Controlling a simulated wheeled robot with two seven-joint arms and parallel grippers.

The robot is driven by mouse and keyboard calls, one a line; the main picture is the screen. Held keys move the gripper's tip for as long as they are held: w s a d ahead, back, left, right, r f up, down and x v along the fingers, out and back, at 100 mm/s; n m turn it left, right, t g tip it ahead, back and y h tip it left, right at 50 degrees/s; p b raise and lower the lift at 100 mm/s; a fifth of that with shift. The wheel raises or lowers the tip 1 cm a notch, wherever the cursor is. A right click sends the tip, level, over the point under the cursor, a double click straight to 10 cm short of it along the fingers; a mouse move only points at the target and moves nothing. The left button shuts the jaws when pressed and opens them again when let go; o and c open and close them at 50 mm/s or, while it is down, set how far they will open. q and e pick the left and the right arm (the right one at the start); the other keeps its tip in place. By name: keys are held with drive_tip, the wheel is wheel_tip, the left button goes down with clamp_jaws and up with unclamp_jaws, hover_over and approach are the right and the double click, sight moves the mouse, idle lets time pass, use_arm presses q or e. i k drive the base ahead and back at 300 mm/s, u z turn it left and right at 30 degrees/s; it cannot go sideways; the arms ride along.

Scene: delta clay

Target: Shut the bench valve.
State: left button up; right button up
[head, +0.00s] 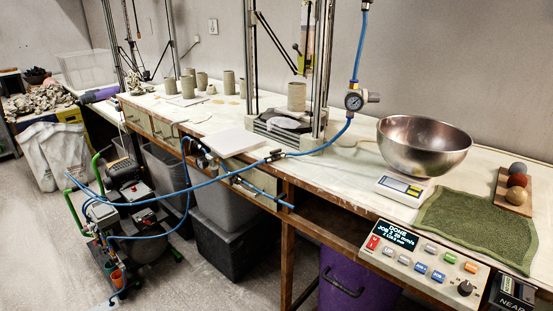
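A small dark inline fitting (275,156) sits on the blue air hose (310,151) at the bench's front edge; it may be the bench valve, but its handle position is too small to tell. More dark fittings (203,155) hang at the front edge farther left, and another dark piece (240,181) is on a short blue tube below. The hose runs on to a pressure gauge and regulator (354,101) on the frame's right side. Neither of my grippers is in view.
A steel bowl (423,145) stands on a scale (404,190), beside a green towel (478,226). A control panel (424,259) is on the front edge, its display reading "DONE". A compressor (130,215) stands on the floor, its hose crossing open space before the bench.

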sight(275, 151)
drive_tip(key=z, duration=0.05)
drive_tip(key=k, duration=0.55)
drive_tip(key=u, duration=1)
drive_tip(key=i, duration=1.6)
drive_tip(key=z, duration=0.75)
